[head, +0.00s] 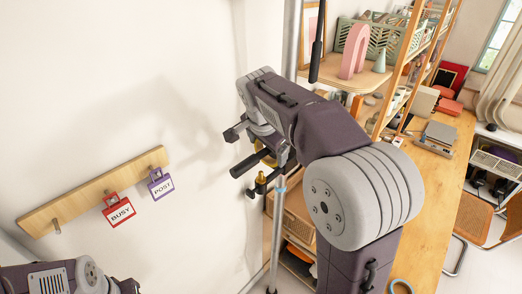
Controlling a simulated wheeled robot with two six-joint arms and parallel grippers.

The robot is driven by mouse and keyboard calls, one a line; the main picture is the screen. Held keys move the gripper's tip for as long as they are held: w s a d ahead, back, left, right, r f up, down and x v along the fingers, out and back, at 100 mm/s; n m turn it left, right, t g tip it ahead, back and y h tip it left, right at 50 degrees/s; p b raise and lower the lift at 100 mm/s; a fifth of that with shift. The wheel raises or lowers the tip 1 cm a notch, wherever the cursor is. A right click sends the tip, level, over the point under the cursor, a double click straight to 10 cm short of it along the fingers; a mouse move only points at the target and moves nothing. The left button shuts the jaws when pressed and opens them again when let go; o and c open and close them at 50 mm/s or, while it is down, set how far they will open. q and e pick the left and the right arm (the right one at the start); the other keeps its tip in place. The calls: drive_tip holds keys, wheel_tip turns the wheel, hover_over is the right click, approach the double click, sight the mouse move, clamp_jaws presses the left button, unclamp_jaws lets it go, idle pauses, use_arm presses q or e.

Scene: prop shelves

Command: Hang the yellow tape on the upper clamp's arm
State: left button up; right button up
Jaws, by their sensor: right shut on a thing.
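My right gripper (257,138) reaches down beside the metal stand (277,225), and it is shut on the yellow tape (262,147). Only a small yellow part of the tape shows, between the gripper and a black clamp arm. The upper clamp's arm (246,164) points left from the stand, right below the gripper. I cannot tell whether the tape is around this arm or only beside it. A lower clamp (260,185) with a brass knob sits under it. My left arm shows at the bottom left; its gripper is out of view.
A wooden peg rail (95,190) on the left wall holds a red BUSY tag (119,211) and a purple POST tag (160,185). A shelf with a pink arch (355,50) stands behind. A long wooden desk (435,185) runs along the right.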

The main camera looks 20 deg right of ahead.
drive_tip(key=shift+w+d+p, duration=0.25)
drive_tip(key=shift+w+d, duration=0.05)
drive_tip(key=shift+d, duration=0.45)
drive_tip(key=shift+w+d+p, duration=0.2)
drive_tip(key=shift+w+d, duration=0.05)
drive_tip(key=shift+d, duration=0.45)
drive_tip(key=shift+w+d+f, duration=0.1)
drive_tip(key=shift+d+f, duration=0.05)
drive_tip(key=shift+d, duration=0.05)
drive_tip(key=shift+f+b, duration=0.8)
drive_tip(key=shift+b, duration=0.05)
drive_tip(key=o, duration=1.2)
drive_tip(key=shift+o, duration=0.2)
drive_tip(key=shift+a+r, duration=0.1)
drive_tip(key=shift+r, duration=0.05)
drive_tip(key=b+v, duration=0.1)
drive_tip(key=v, duration=0.8)
